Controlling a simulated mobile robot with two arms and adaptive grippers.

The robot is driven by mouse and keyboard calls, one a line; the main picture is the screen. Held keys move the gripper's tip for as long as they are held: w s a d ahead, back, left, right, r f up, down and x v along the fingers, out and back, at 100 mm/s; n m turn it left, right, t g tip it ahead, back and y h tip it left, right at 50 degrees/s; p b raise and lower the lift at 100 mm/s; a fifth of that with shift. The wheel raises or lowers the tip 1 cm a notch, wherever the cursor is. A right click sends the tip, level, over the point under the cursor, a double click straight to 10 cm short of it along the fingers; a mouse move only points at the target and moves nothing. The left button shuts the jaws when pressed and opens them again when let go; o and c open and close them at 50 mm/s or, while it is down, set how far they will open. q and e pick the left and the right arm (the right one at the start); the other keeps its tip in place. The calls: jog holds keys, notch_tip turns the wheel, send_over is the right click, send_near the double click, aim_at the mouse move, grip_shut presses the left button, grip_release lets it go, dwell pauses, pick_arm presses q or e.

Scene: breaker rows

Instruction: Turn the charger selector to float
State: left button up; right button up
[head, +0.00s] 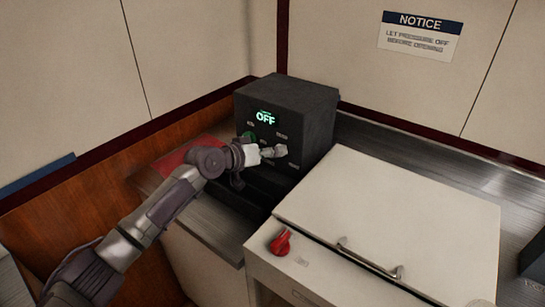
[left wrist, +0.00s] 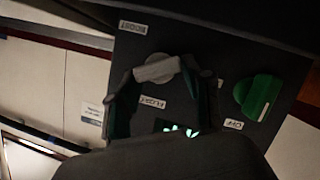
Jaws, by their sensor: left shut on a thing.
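The charger is a dark box (head: 300,100) in the back corner, its lit green display (head: 265,118) reading OFF. A grey selector knob (head: 280,150) sits on its front face. In the left wrist view the grey knob (left wrist: 157,68) lies between the fingertips of my left gripper (left wrist: 163,72), which is shut on it. In the head view my left gripper (head: 267,153) reaches the knob from the left. Small labels surround the knob; BOOST (left wrist: 132,27) and OFF (left wrist: 233,124) are legible in the wrist view, and another (left wrist: 153,102) seems to read FLOAT. My right gripper is not in view.
A green knob (left wrist: 258,97) is beside the selector on the same face. A white lidded cabinet (head: 400,215) with a metal handle and a red knob (head: 281,242) stands in front at the right. A red item (head: 180,160) lies behind my left arm. A notice (head: 420,35) hangs on the wall.

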pick_arm(q)
jog(key=shift+n+b, duration=0.3)
jog(key=shift+n, duration=0.1)
jog(key=shift+a, duration=0.1)
jog(key=o, duration=1.2)
jog(key=shift+c, duration=0.2)
jog(key=shift+a, duration=0.1)
jog(key=v, duration=1.1)
jog(key=shift+a, duration=0.4)
jog(key=shift+s+r, duration=0.1)
jog(key=shift+s, duration=0.05)
